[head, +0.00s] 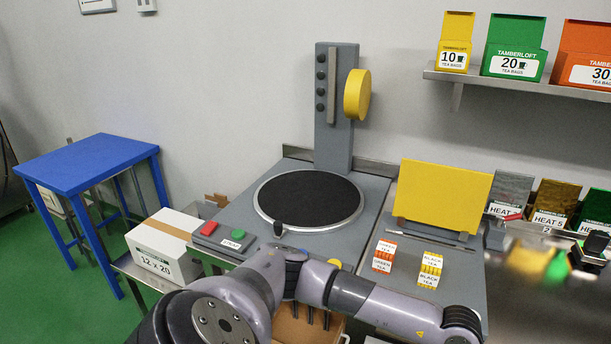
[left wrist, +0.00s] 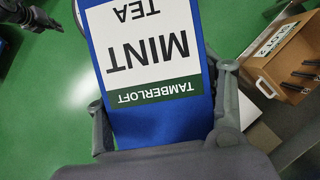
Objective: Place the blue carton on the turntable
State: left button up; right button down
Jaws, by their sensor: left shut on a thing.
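In the left wrist view, my left gripper (left wrist: 166,115) is shut on the blue carton (left wrist: 150,125), with one finger on each side. The carton has a white and green label reading Tamberloft Mint Tea, upside down in this view. The carton's far end is cut off by the picture's top edge. In the head view, the turntable (head: 308,198) is a round black disc with a pale rim, and it is empty. An arm of mine crosses the bottom of the head view, but no gripper or carton shows there. My right gripper is not clearly seen.
A grey post with a yellow disc (head: 357,94) stands behind the turntable. A button box (head: 222,237) and a white carton (head: 165,245) are to its left. A yellow panel (head: 443,193) and small tea boxes (head: 384,255) are to its right. Green floor surrounds the held carton.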

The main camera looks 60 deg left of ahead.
aim_at(309, 193)
jog(key=k+j+z, duration=0.15)
jog(key=j, duration=0.4)
jog(key=k+j+z, duration=0.1)
jog(key=k+j, duration=0.3)
jog(key=j, duration=0.15)
jog(key=k+j+z, duration=0.15)
jog(key=k+j, duration=0.15)
jog(key=j, duration=0.2)
jog(key=k+j+z, duration=0.1)
jog(key=k+j, duration=0.2)
jog(key=j, duration=0.2)
